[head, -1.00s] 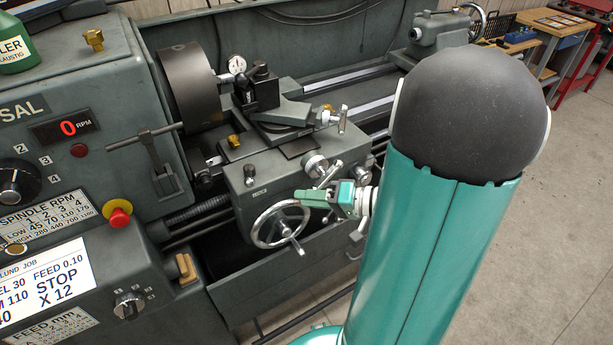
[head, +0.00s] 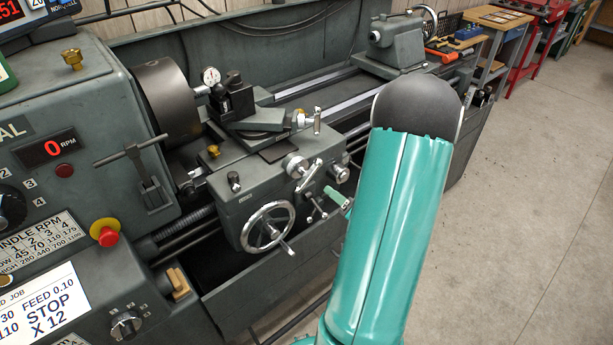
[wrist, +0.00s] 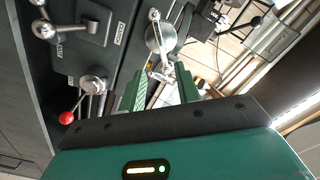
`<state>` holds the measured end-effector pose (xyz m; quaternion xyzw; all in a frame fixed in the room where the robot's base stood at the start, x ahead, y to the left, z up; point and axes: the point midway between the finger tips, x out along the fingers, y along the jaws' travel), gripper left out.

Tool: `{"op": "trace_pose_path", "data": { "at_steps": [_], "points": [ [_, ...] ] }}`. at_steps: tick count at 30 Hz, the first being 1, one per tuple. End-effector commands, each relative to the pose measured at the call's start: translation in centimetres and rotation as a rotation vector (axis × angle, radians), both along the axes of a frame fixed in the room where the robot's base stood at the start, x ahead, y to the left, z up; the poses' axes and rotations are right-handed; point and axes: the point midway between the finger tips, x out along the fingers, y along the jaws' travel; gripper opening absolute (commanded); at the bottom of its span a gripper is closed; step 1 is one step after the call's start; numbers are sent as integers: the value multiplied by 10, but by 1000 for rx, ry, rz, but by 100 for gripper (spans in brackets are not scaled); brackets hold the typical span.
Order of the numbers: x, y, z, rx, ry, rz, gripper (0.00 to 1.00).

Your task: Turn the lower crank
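The lathe's carriage carries a silver crank (head: 308,176) on a round dial, above and right of the handwheel (head: 268,228). A higher crank handle (head: 316,121) sits on the top slide. My gripper (head: 338,198) is right of and below the dial crank in the head view, mostly hidden behind my arm. In the wrist view my gripper (wrist: 163,78) is open, its two green fingers apart. A silver crank with a ball end (wrist: 154,15) lies across a disc just beyond the fingertips, its lower part showing between them. I cannot tell if they touch.
A lever with a red knob (wrist: 66,118) and ball-ended levers (wrist: 43,29) are left of my gripper in the wrist view. A small lever (head: 316,207) is beside the handwheel. The tailstock (head: 396,42) stands farther back. Floor (head: 530,190) on the right is clear.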

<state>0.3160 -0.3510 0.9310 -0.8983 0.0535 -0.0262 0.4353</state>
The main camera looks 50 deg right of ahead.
Motion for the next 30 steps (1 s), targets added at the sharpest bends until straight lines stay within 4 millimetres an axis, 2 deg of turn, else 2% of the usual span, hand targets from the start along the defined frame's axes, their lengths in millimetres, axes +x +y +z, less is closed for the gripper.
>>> {"op": "trace_pose_path", "data": {
  "at_steps": [1,9,15,20,28,30],
  "points": [
    [12,0,0,-1,-1,8,33],
    [66,-5,1,1,-2,10,33],
    [98,-7,0,1,0,9,33],
    [109,-6,0,2,0,9,33],
    [110,-6,1,2,0,8,33],
    [110,-6,1,2,0,8,19]
  ]
}}
